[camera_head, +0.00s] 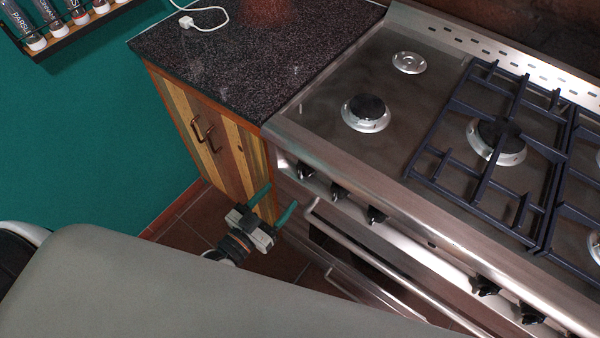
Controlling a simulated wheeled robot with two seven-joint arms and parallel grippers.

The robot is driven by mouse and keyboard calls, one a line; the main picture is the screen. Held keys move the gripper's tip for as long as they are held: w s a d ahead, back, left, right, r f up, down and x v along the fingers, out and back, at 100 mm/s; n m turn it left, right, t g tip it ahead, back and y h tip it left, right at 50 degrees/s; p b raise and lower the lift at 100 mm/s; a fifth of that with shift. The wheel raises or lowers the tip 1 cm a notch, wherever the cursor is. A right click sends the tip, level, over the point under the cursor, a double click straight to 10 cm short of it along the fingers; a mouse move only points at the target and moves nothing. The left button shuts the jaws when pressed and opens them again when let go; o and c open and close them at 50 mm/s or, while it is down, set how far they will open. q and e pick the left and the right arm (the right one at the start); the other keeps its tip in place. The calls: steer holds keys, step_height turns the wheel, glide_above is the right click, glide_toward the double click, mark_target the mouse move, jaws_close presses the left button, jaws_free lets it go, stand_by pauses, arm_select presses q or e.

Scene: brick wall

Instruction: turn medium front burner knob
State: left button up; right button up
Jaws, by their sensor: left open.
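The steel stove front carries a row of black knobs. Three sit at the left: a leftmost knob (303,170), a second knob (338,190) and a third knob (376,214). Two more, a fourth knob (487,286) and a fifth knob (532,313), sit lower right. I cannot tell which one serves the medium front burner. My left gripper (276,199), with green fingers, is open and empty. It appears left of and below the leftmost knob, apart from it, in front of the cabinet and stove corner. My right gripper is not in view.
A front-left burner (366,113), a small back burner (409,62) and a central burner (496,140) under dark grates (450,170) are on the cooktop. An oven handle (400,273) runs below the knobs. A wooden cabinet (180,110) with dark countertop (250,60) adjoins at left.

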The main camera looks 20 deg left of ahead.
mark_target(299, 174)
arm_select(q)
steer(key=x, duration=0.8)
steer(key=shift+w+f, duration=0.1)
steer(key=shift+w, duration=0.15)
steer(key=c, duration=1)
